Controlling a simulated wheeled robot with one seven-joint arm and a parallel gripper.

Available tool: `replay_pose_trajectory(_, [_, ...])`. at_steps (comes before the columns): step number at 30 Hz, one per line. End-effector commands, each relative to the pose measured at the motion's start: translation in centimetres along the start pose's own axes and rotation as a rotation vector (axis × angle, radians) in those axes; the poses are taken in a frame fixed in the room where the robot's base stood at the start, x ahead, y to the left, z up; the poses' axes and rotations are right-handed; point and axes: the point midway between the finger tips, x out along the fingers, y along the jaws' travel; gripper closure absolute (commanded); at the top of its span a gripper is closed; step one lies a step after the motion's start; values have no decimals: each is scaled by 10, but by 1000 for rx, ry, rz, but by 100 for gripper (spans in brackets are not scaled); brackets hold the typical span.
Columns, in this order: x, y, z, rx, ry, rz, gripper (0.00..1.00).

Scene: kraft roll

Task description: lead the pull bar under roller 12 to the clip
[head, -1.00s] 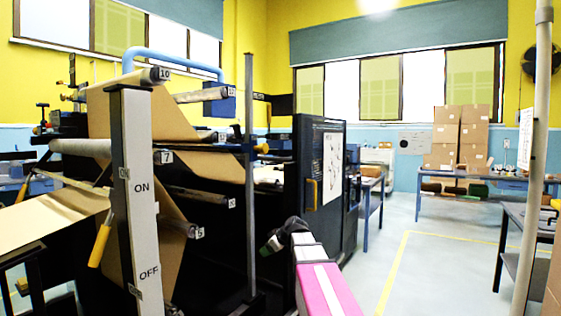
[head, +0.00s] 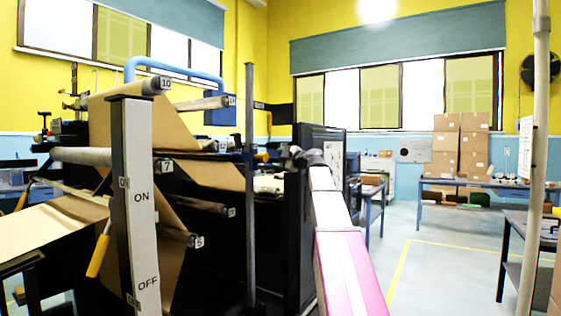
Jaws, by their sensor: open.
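The kraft web (head: 220,173) runs as brown paper over and between rollers on the dark machine. Roller 10 (head: 135,88) is at the top, roller 7 (head: 85,155) at mid-height, and roller 5 (head: 178,235) lower down. Another roller (head: 200,104) at upper right has a tag too small to read, so I cannot tell which is roller 12. I cannot make out the pull bar or the clip for certain. My gripper (head: 293,153), at the dark far end of my magenta and white arm, is small, beside the machine's right side; its fingers are not clear. Nothing is seen held.
A grey ON/OFF post (head: 139,200) and a thin upright pole (head: 250,190) stand before the machine. A dark cabinet (head: 320,145) is behind my arm. A table (head: 470,184) with stacked cartons (head: 459,145) is at the back right. The floor (head: 435,265) at right is open.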

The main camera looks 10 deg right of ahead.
Motion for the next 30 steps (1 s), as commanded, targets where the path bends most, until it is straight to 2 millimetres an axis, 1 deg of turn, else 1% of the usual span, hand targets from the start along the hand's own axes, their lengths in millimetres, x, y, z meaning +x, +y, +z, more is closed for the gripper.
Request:
replay_pose_trajectory(21, [86, -1, 1, 2, 0, -3, 41])
replay_pose_trajectory(25, [97, -1, 1, 2, -1, -2, 41])
replay_pose_trajectory(30, [104, -1, 0, 2, -1, -2, 41])
